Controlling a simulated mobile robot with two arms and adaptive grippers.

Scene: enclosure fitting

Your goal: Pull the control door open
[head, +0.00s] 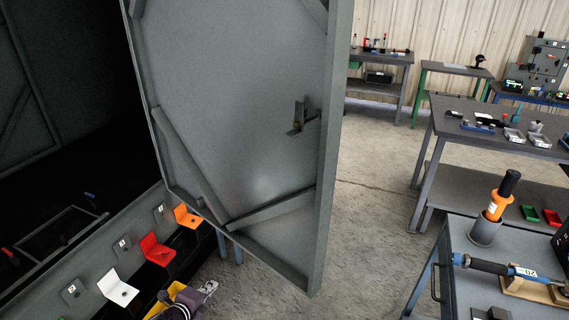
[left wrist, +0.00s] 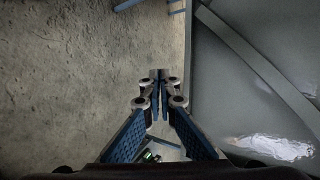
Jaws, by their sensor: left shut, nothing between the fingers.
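The control door (head: 240,90) is a large grey metal panel with diagonal braces. It stands swung out from the dark enclosure (head: 70,110), with its inner face and a small latch (head: 304,117) showing in the head view. My left gripper (head: 210,287) is low in the head view, below the door's lower edge. In the left wrist view the left gripper (left wrist: 159,75) is shut and empty. The door's grey surface (left wrist: 270,45) fills the right of that view, beside the fingers and apparently apart from them. My right gripper is not in view.
Orange (head: 187,216), red (head: 155,250) and white (head: 118,288) angled pieces line the enclosure's lower edge. A grey cart (head: 455,235) with tools stands at the right, and a workbench (head: 480,108) stands behind it. Bare concrete floor (head: 375,220) lies between door and cart.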

